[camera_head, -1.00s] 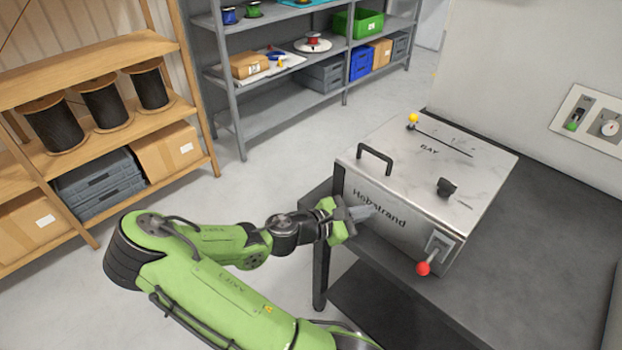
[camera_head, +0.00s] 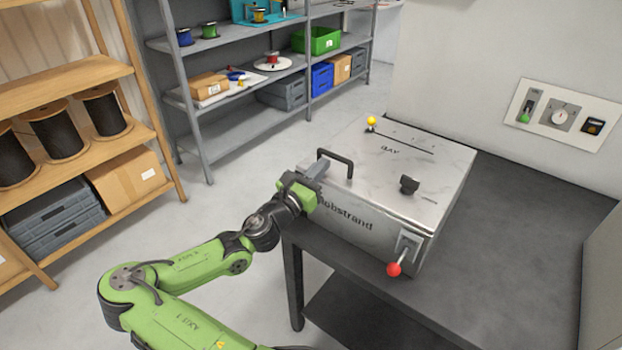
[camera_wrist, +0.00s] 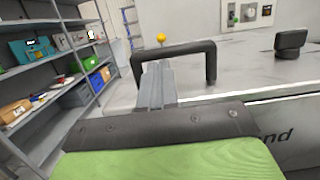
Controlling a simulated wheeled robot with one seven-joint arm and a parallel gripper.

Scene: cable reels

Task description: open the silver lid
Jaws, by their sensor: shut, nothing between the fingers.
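The silver lid (camera_head: 390,165) is the top of a metal box on a dark table and lies closed. It bears a black bar handle (camera_head: 335,161) near its left front edge, a black knob (camera_head: 409,185) and a yellow ball knob (camera_head: 371,121). My gripper (camera_head: 318,168) is shut and empty, close beside the handle at the lid's front left edge. In the wrist view, the fingers (camera_wrist: 157,80) appear in front of the handle's left part (camera_wrist: 185,50); I cannot tell whether they touch it. A red ball lever (camera_head: 394,269) is on the box's front.
The dark table (camera_head: 520,240) is clear to the right of the box. A wall panel (camera_head: 558,116) with switches and a dial is behind it. A wooden shelf (camera_head: 75,85) with cable reels and a grey shelf (camera_head: 215,135) stand at the left and back.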

